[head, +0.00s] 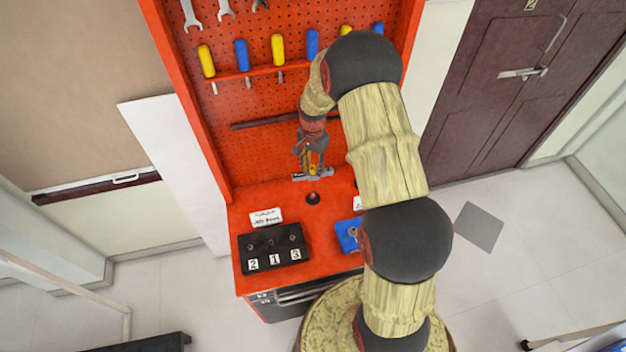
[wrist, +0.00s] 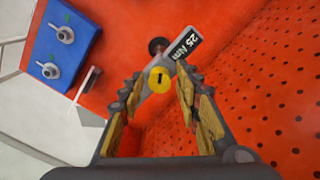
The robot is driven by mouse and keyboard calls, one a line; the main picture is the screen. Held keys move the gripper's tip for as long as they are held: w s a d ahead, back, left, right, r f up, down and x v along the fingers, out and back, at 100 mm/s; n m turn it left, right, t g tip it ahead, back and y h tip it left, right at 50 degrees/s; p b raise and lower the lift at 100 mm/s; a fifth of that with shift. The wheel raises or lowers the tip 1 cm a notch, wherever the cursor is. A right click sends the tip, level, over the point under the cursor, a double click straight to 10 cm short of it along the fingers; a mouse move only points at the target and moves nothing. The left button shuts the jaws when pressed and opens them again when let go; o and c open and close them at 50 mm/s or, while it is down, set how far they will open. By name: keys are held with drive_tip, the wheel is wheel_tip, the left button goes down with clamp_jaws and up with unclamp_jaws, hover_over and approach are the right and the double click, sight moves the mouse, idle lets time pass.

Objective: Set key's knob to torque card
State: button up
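The key (wrist: 151,101) is a grey bar with a black "25 Nm" label (wrist: 186,43) and a round yellow knob (wrist: 160,79) marked "1". In the head view the key (head: 313,176) shows small at the foot of the pegboard, above the bench top. My gripper (wrist: 160,86) is open, with the knob between or just beyond its fingertips and gaps on both sides. It also shows in the head view (head: 314,166). A white card (head: 266,217) stands behind the black box; its writing is too small to read. Another white card (head: 358,202) is partly hidden by my arm.
The black box (head: 272,247) has several holes and labels 2, 1, 3. A blue box (head: 348,235) with metal knobs stands right, partly behind my arm. A dark round piece (head: 313,198) sits on the red bench. Screwdrivers (head: 242,55) hang on the pegboard (head: 257,105).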

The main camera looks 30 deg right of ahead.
drive_tip(key=n, duration=0.9)
drive_tip(key=shift+n+b, duration=0.4)
drive_tip(key=shift+c, duration=1.4)
drive_tip(key=c, duration=0.4)
drive_tip(key=shift+c, duration=0.3)
